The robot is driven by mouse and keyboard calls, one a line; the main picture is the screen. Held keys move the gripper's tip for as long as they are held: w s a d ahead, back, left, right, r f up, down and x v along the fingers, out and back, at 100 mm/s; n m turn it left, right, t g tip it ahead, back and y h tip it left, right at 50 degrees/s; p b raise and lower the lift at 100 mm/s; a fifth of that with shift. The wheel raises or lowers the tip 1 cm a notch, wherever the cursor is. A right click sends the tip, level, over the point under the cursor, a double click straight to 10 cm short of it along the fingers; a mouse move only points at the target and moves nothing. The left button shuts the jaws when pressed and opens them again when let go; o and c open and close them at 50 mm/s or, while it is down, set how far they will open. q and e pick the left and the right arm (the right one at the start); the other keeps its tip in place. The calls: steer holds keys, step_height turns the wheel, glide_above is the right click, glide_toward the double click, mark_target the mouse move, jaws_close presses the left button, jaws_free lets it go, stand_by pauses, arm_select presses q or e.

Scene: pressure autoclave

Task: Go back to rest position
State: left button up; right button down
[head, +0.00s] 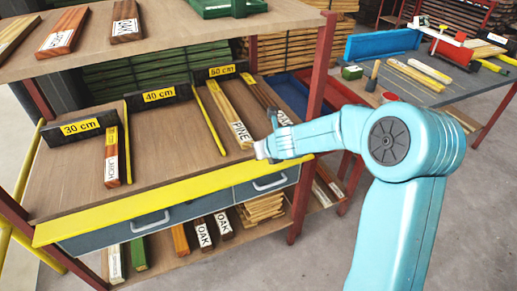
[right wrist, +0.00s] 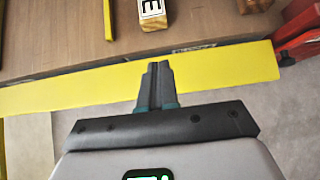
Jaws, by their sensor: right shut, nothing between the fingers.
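My right arm comes in from the right in the head view. Its gripper (head: 264,149) is over the yellow front edge (head: 150,202) of the workbench shelf, just in front of the plank marked PINE (head: 230,112). In the right wrist view the two fingers (right wrist: 158,78) are together and empty, over the yellow edge (right wrist: 230,70). The lettered end of a plank (right wrist: 152,14) lies beyond the fingertips, apart from them. My left gripper is in neither view.
The shelf has 30 cm (head: 82,127), 40 cm (head: 158,96) and 50 cm (head: 221,71) dividers. A red post (head: 318,88) stands close to my right gripper. A grey table (head: 415,90) with tools and planks is at the back right. Floor (head: 470,220) is clear at right.

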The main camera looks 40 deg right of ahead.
steer(key=s+a+f+n+g+y, duration=0.2)
steer(key=s+a+f+n, duration=0.2)
steer(key=a+f, duration=0.45)
steer(key=s+a+f+n+g+y, duration=0.2)
steer(key=s+a+f+n+g, duration=0.15)
steer(key=a+f, duration=0.5)
steer(key=s+a+f+n+g+y, duration=0.1)
steer(key=s+a+f+n, duration=0.3)
steer(key=n, duration=1.1)
steer(key=s+a+f+n+g+y, duration=0.1)
steer(key=s+a+f+n, duration=0.4)
steer(key=s+a+n, duration=0.4)
steer(key=s+n, duration=0.3)
steer(key=n, duration=0.3)
steer(key=shift+s+g+y+p, duration=0.25)
steer(key=shift+g+y+p, duration=0.05)
steer(key=shift+g+p, duration=0.05)
